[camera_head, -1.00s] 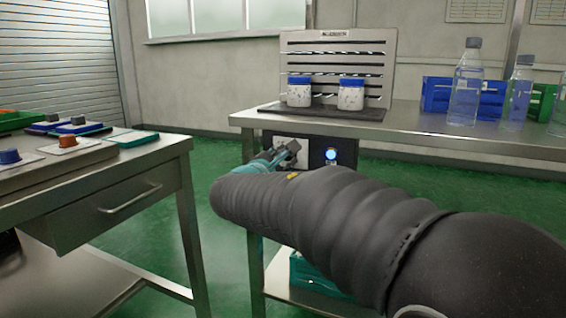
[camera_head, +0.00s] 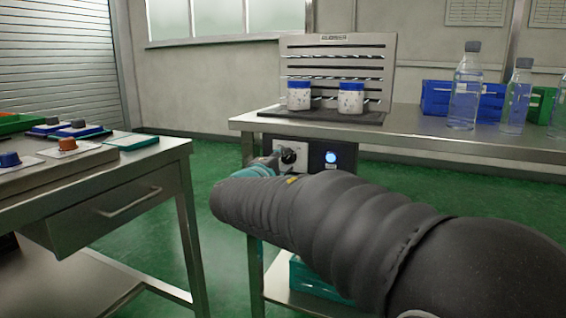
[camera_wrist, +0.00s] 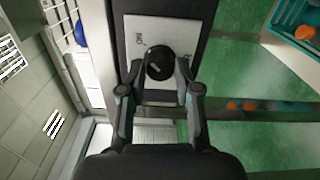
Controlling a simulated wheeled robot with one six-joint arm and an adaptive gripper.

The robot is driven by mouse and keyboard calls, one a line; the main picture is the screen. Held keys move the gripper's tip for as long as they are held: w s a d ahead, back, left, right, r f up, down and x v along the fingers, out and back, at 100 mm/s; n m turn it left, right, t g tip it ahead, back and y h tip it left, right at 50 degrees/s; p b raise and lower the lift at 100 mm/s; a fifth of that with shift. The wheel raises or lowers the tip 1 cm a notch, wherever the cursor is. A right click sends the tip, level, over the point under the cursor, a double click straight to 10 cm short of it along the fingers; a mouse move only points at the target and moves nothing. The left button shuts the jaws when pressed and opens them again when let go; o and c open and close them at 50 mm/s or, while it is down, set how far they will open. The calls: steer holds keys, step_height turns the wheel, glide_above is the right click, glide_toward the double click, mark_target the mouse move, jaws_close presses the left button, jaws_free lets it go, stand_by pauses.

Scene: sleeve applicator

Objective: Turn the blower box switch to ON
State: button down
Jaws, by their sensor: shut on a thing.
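The blower box (camera_head: 345,158) hangs under the front edge of the steel bench. Its pale plate (camera_head: 282,146) carries a round black switch knob (camera_head: 289,156). A light mark shows on the knob's face. My gripper (camera_wrist: 159,68) is shut on the knob, one finger on each side. In the head view my gripper (camera_head: 272,161) is mostly hidden behind my arm.
A blue light (camera_head: 330,157) glows right of the plate. Above, the bench (camera_head: 420,128) holds two blue-lidded jars, a slotted panel, bottles and bins. A teal crate (camera_head: 305,275) is on the lower shelf. Another table (camera_head: 165,150) stands left, with green floor between.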

stand_by(0.5)
steer(key=c, duration=0.8)
jaws_free()
steer(key=v, duration=1.2)
